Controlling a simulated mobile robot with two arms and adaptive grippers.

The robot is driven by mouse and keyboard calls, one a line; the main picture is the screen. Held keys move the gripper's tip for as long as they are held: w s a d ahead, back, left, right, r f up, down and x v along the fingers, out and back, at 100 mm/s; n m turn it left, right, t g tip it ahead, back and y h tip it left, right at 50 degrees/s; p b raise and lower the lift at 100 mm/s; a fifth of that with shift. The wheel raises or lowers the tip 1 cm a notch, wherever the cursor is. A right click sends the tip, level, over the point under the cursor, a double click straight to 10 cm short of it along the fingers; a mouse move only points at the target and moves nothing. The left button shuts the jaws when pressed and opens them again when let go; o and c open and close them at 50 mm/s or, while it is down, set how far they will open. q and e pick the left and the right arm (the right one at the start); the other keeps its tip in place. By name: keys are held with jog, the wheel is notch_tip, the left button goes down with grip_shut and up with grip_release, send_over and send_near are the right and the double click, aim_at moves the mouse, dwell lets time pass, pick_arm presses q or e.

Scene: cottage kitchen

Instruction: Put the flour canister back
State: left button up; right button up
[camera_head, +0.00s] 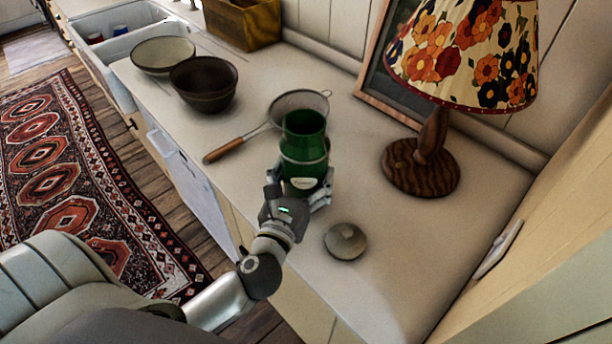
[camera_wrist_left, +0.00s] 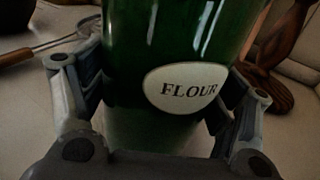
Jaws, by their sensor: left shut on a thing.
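The green flour canister (camera_head: 304,143) stands upright at the counter in the head view, with its top open. Its white label reading FLOUR (camera_wrist_left: 186,90) faces the left wrist camera. My left gripper (camera_head: 300,190) is shut on the canister, with one finger on each side of its lower body. I cannot tell whether the canister's base touches the counter. A round pale lid-like piece (camera_head: 345,241) lies on the counter to the right of my gripper. My right gripper is not in view.
A strainer with a wooden handle (camera_head: 237,145) lies just behind the canister. A dark bowl (camera_head: 203,84), a lighter bowl (camera_head: 163,55) and a wooden box (camera_head: 243,22) stand farther back. A flowered lamp (camera_head: 421,166) and a framed board (camera_head: 378,70) stand at right.

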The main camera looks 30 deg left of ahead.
pick_arm(q)
jog(key=shift+a, duration=0.1)
jog(key=o, duration=1.2)
jog(key=shift+f, duration=0.15)
jog(key=o, duration=0.3)
jog(key=shift+o, duration=0.2)
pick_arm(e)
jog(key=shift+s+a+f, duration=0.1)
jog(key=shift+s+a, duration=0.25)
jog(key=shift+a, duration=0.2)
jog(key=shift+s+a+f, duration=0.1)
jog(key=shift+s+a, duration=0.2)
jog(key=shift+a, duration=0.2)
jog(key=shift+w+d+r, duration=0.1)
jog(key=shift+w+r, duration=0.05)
pick_arm(q)
jog(key=shift+s, duration=0.15)
jog(key=s+b, duration=0.1)
jog(key=s, duration=0.2)
jog(key=s+d+b, duration=0.1)
jog(key=s, duration=0.2)
jog(key=s+d+b, duration=0.1)
jog(key=s, duration=0.3)
jog(key=shift+s, duration=0.1)
jog(key=shift+s+d, duration=0.1)
jog(key=shift+s, duration=0.55)
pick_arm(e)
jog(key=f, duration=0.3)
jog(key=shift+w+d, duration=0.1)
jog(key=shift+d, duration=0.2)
